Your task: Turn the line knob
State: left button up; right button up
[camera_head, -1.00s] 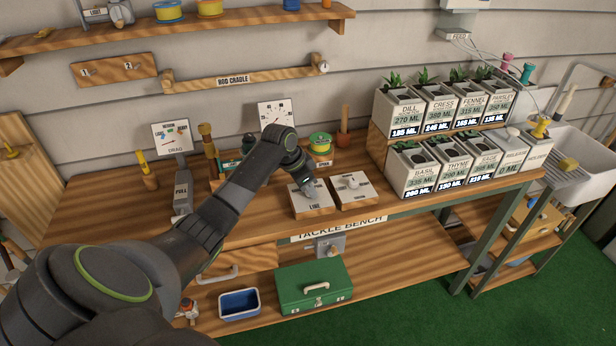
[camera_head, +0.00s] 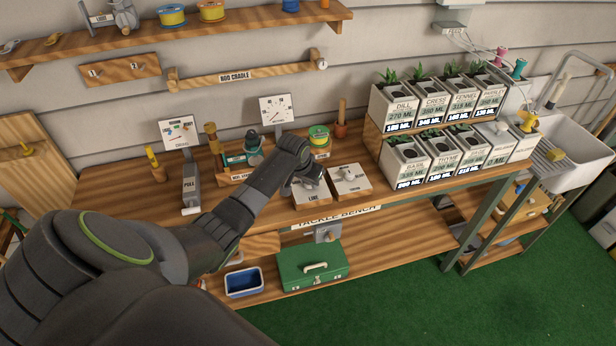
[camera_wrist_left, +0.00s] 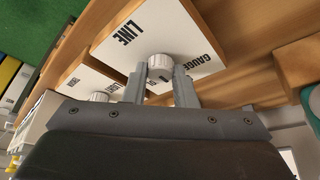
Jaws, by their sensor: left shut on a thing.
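The line knob (camera_wrist_left: 160,62) is a white ridged dial on a white-topped wooden block (camera_head: 313,197) on the bench. The block's top reads LINE and GAUGE in the left wrist view. My left gripper (camera_head: 308,179) reaches down over this block. In the left wrist view its fingers (camera_wrist_left: 162,73) stand on either side of the knob and are shut on it. In the head view the gripper and wrist mostly hide the knob. My right gripper is not in view.
A similar block with a white knob (camera_head: 349,174) sits just right of the line block. A green spool (camera_head: 319,133) stands behind, and planters (camera_head: 410,160) fill the right. A PULL lever (camera_head: 190,190) stands left. A green box (camera_head: 312,268) is on the lower shelf.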

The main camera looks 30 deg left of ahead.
pick_arm(q)
jog(key=shift+r, duration=0.1)
jog(key=o, duration=1)
jog(key=b+v, duration=0.2)
jog(key=v, duration=1.5)
jog(key=shift+s+r, duration=0.15)
